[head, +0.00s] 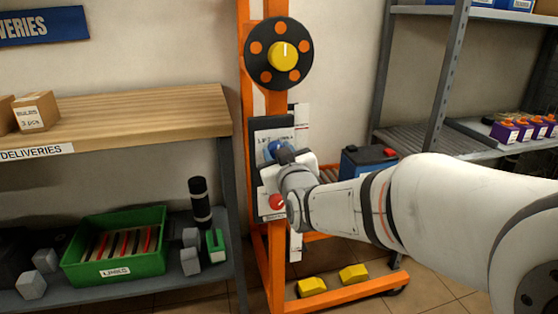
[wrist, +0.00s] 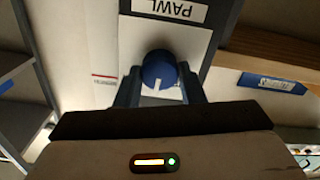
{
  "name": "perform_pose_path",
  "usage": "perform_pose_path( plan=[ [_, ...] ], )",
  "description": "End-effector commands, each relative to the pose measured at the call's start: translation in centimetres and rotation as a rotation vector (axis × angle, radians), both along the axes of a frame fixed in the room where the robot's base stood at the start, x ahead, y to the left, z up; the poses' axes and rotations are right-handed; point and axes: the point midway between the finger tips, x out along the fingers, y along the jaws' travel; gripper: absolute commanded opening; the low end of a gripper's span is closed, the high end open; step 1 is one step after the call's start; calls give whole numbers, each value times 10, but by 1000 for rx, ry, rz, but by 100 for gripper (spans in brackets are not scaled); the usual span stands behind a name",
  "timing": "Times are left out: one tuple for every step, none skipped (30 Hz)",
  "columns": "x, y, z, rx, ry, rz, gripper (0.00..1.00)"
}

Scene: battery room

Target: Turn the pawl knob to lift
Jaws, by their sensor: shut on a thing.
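The blue pawl knob (wrist: 160,68) sits below a white label reading PAWL (wrist: 170,11) in the wrist view. Its white pointer line faces the gripper body. My gripper (wrist: 161,84) has one finger on each side of the knob and is shut on it. In the head view the knob (head: 271,149) shows as a bit of blue on the panel (head: 262,128) of the orange stand, partly hidden by my gripper (head: 281,157). The panel's lettering is only partly readable.
Above the panel is a black disc (head: 255,58) with orange dots and a yellow knob (head: 284,55). A red knob (head: 277,202) sits below my gripper. Shelves stand left and right, with a green bin (head: 115,246) at lower left. Yellow blocks (head: 312,286) lie at the stand's foot.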

Motion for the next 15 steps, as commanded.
perform_pose_path(
  plan=[
    [0,0,-2,-42,-14,0,13],
    [0,0,-2,-69,-22,0,13],
    [0,1,-2,-106,-32,0,13],
    [0,1,-2,-133,-40,0,13],
    [0,1,-2,-161,-47,0,13],
    [0,1,-2,-198,-58,1,13],
    [0,1,-2,-225,-65,1,13],
    [0,1,-2,-253,-73,1,13],
    [0,1,-2,-289,-84,0,13],
    [0,1,-2,-317,-93,0,13],
    [0,1,-2,-344,-101,0,13],
    [0,1,-2,-380,-111,0,13],
    [0,1,-2,-407,-118,0,13],
    [0,1,-2,-434,-126,0,13],
    [0,1,-2,-469,-135,0,13]
  ],
)
